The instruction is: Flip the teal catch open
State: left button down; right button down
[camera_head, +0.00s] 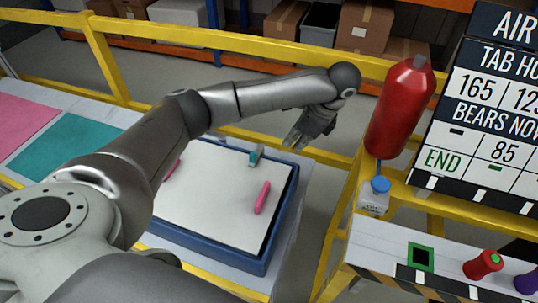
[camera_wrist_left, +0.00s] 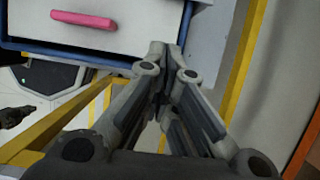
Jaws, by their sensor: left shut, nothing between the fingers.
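The teal catch (camera_head: 254,157) is a small piece at the far edge of the white panel (camera_head: 215,190), which sits in a blue-rimmed module on the table. My left gripper (camera_head: 293,144) is to the right of the catch, apart from it, beyond the module's far right corner. Its fingers are shut and empty. In the left wrist view the closed fingertips (camera_wrist_left: 160,50) appear beside the module's blue rim (camera_wrist_left: 184,25). The catch is not clearly visible in the left wrist view. My right gripper is not seen.
Pink handles (camera_head: 262,197) stand on the panel; one also shows in the left wrist view (camera_wrist_left: 83,20). A yellow rail (camera_head: 225,40) runs behind the table. A red bottle (camera_head: 399,108) and a small blue-capped bottle (camera_head: 375,196) stand at right.

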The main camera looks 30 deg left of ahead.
pick_arm(q)
jog(key=shift+f, duration=0.1)
jog(key=x, duration=1)
jog(key=shift+p, duration=0.3)
jog(key=a, duration=0.1)
jog(key=a+p, duration=0.1)
jog(key=shift+s+a, duration=0.5)
jog(key=shift+a, duration=0.45)
jog(key=shift+s+a+p, duration=0.1)
jog(key=shift+p, duration=0.5)
jog(key=shift+s+m, duration=0.1)
jog(key=shift+m, duration=0.2)
